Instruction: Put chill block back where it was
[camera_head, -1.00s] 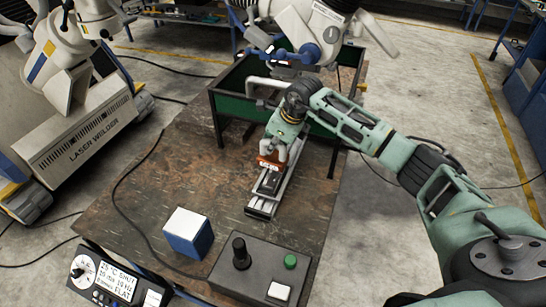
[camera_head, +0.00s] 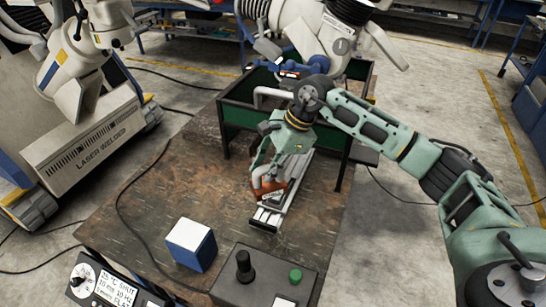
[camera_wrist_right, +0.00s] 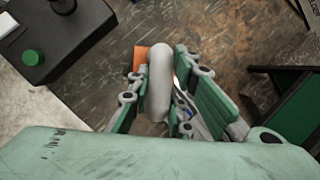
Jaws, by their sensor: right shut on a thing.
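My right gripper (camera_head: 268,172) points down over the near part of a metal rail fixture (camera_head: 266,216) on the workbench. It is shut on the pale rounded handle (camera_wrist_right: 160,85) of an orange block, which I take for the chill block (camera_head: 264,197). The block looks tilted, over the near end of the rail; I cannot tell whether it touches the rail. In the right wrist view, an orange part of it (camera_wrist_right: 139,58) shows beside the handle, between the green fingers. The rest is hidden. My left gripper is not in view.
A blue-and-white box (camera_head: 193,245) and a dark control box (camera_head: 262,275) with joystick and green button stand at the bench's near edge. A green-walled frame (camera_head: 238,115) stands behind the rail, under a white machine arm (camera_head: 320,25). The brown bench (camera_head: 160,190) is clear on the left.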

